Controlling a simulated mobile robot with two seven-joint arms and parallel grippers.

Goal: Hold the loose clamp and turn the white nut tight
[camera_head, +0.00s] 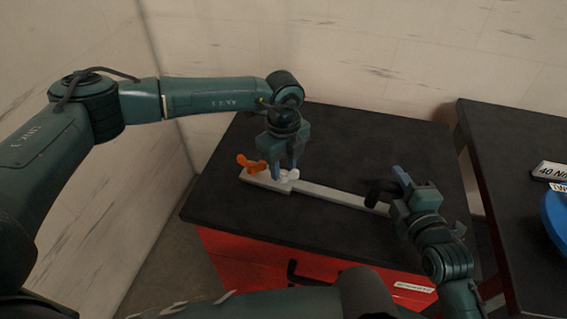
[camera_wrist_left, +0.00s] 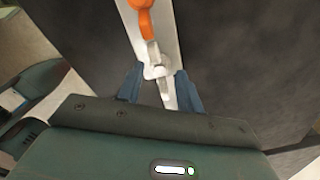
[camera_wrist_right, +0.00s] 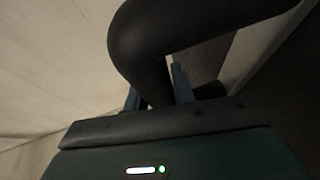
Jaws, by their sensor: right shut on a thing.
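A long pale bar (camera_head: 335,197) lies on the dark tabletop. An orange winged part (camera_head: 250,164) sits at its left end, and the white nut (camera_head: 291,174) is just right of it. My left gripper (camera_head: 283,172) points down over the bar at the nut. In the left wrist view its fingers (camera_wrist_left: 160,76) are apart, either side of the white nut (camera_wrist_left: 156,71), with no clear contact. My right gripper (camera_head: 391,187) is shut on a black curved part (camera_head: 378,190) at the bar's right end. That part, possibly the clamp, fills much of the right wrist view (camera_wrist_right: 150,40).
The black top (camera_head: 240,215) covers a red cabinet (camera_head: 260,258) with a dark handle. A wall stands behind and at left. A second dark table (camera_head: 520,130) at right holds a labelled sign (camera_head: 550,171) and a blue round thing (camera_head: 556,217). The tabletop in front of the bar is clear.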

